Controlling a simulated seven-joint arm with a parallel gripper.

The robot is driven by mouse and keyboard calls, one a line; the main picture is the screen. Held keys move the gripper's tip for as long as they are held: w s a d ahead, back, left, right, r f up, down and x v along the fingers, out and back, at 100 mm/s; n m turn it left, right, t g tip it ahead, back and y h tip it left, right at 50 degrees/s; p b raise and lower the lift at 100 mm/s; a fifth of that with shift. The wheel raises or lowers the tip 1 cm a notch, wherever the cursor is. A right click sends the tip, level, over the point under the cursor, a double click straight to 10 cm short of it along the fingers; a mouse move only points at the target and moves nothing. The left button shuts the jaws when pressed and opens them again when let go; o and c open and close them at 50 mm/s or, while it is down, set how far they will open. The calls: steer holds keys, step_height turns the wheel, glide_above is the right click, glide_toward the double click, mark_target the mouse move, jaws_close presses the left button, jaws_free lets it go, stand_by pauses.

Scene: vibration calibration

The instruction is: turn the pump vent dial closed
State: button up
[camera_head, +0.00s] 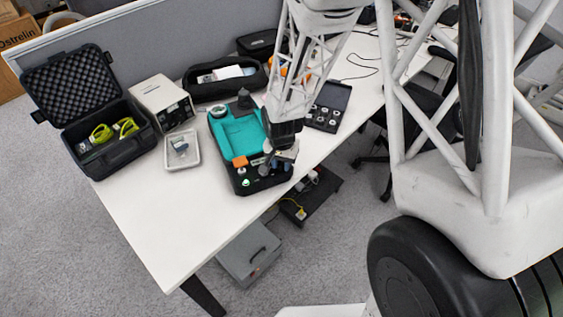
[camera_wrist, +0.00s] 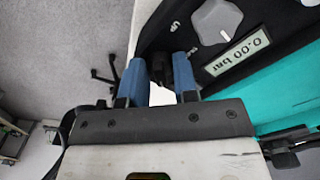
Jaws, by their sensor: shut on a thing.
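The teal and black pump (camera_head: 235,138) lies on the white table, its black control panel toward the front edge. My gripper (camera_head: 284,157) is at the panel's right side. In the wrist view its blue fingers (camera_wrist: 161,72) are around a dark knob-like part, the vent dial (camera_wrist: 181,68), at the pump's edge; the fingers hide much of it, and its angle cannot be read. A grey knob with a white mark (camera_wrist: 216,22) sits on the panel beside the fingers, apart from them. The display (camera_wrist: 237,52) next to it reads 0.00 bar.
Left of the pump are a small grey tray (camera_head: 182,150), a white box-shaped device (camera_head: 160,97) and an open black case (camera_head: 110,140). A black pouch (camera_head: 225,78) lies behind. A black box of parts (camera_head: 328,106) is at the right. The table's front left is clear.

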steer(key=n, duration=0.9)
steer(key=shift+w, duration=0.1)
steer(key=n, duration=0.4)
steer(key=shift+n, duration=2.1)
steer(key=o, duration=0.9)
steer(key=shift+r, duration=3.9)
